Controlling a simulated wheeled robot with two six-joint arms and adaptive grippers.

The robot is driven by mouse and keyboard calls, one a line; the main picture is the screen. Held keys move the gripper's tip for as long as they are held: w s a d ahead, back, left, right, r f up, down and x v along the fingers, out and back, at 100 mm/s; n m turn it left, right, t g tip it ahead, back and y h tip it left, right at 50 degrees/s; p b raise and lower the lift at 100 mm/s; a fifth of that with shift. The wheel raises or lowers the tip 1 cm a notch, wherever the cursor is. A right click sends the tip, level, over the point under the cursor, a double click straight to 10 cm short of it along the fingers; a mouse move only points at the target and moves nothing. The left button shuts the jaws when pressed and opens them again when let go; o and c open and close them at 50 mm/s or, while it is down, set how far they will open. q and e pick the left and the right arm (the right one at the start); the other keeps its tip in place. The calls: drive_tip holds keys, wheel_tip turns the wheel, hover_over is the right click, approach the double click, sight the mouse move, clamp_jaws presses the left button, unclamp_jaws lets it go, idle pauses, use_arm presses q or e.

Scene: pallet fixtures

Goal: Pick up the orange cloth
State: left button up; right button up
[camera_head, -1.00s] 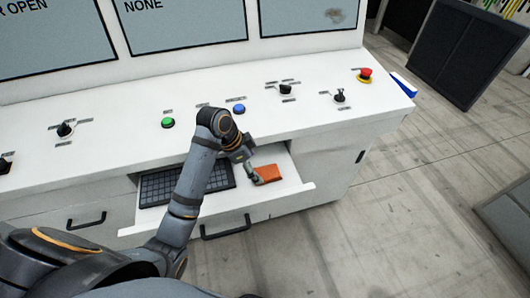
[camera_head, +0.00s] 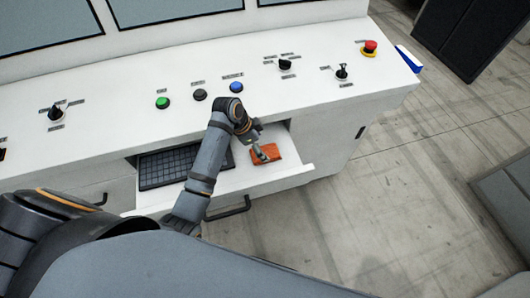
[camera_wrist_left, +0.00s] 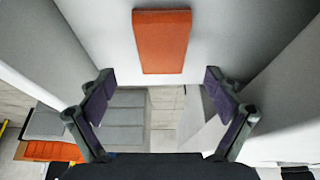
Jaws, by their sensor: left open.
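The orange cloth (camera_head: 270,152) is a flat, folded rectangle lying on the white pull-out drawer of the console, right of the keyboard. My left gripper (camera_head: 259,154) is over or close beside the cloth in the head view and hides part of it. In the left wrist view the cloth (camera_wrist_left: 162,42) is at the top middle, ahead of the fingertips. The left gripper (camera_wrist_left: 158,85) is open there, with nothing between its fingers. My right gripper is in neither view.
The keyboard (camera_head: 168,167) lies left of the cloth on the drawer (camera_head: 238,182). The console top (camera_head: 100,118) above overhangs the drawer and carries buttons and switches, including a red emergency button (camera_head: 370,46). Open floor (camera_head: 400,190) is to the right.

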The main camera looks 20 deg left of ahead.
sight(265, 152)
use_arm(q)
drive_tip(key=x, duration=0.1)
drive_tip(key=p+x, duration=0.1)
drive_tip(key=x, duration=0.2)
drive_tip(key=shift+s+a+f, duration=0.1)
drive_tip(key=shift+a+f, duration=0.05)
drive_tip(key=shift+a, duration=0.2)
drive_tip(key=shift+f, duration=0.35)
drive_tip(key=shift+d, duration=0.1)
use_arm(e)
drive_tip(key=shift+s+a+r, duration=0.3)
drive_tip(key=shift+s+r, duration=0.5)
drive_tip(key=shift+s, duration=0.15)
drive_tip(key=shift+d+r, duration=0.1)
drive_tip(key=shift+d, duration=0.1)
use_arm(q)
drive_tip(key=shift+f+p, duration=0.2)
drive_tip(key=shift+p, duration=0.15)
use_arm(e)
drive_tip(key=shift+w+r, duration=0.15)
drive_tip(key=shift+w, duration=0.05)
use_arm(q)
drive_tip(key=c, duration=1.1)
